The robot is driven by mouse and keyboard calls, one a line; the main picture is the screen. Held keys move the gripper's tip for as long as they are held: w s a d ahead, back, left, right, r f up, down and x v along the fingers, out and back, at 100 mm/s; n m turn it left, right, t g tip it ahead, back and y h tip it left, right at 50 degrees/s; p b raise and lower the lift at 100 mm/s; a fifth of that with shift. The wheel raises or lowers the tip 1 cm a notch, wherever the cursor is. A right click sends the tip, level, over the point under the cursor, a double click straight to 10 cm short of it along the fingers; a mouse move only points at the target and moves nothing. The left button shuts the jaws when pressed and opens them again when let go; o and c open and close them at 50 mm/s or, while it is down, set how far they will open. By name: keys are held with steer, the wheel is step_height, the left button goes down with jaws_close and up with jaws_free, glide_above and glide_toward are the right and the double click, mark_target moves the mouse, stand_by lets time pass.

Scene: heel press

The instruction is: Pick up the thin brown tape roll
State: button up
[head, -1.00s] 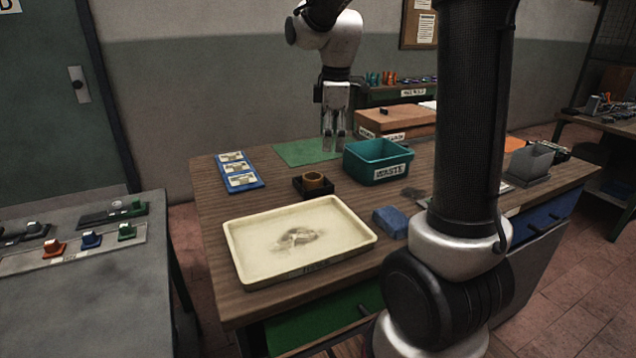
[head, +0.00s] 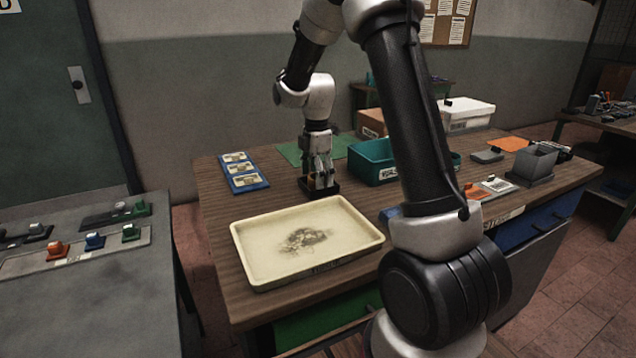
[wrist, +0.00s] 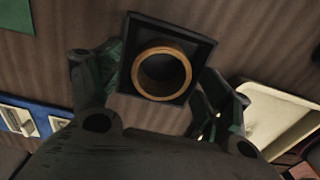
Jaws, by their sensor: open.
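The brown tape roll (wrist: 161,55) sits in a small square black holder (wrist: 201,27) on the wooden table. In the wrist view the roll is upright on its flat side with its hole facing the camera. My gripper (wrist: 152,80) is open, with one finger on each side of the holder in that view. In the head view my gripper (head: 320,182) is low over the black holder (head: 334,188) and hides most of the roll. I cannot tell whether the fingers touch anything.
A cream tray (head: 262,278) lies in front of the holder. A teal waste bin (head: 372,165) stands to the right, a blue card board (head: 244,178) to the left, and a green mat (head: 340,145) behind. My arm hides part of the table's right side.

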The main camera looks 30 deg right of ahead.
steer(key=c, duration=1.1)
step_height(320, 180, up, 13)
steer(key=shift+f, duration=0.1)
stand_by(0.5)
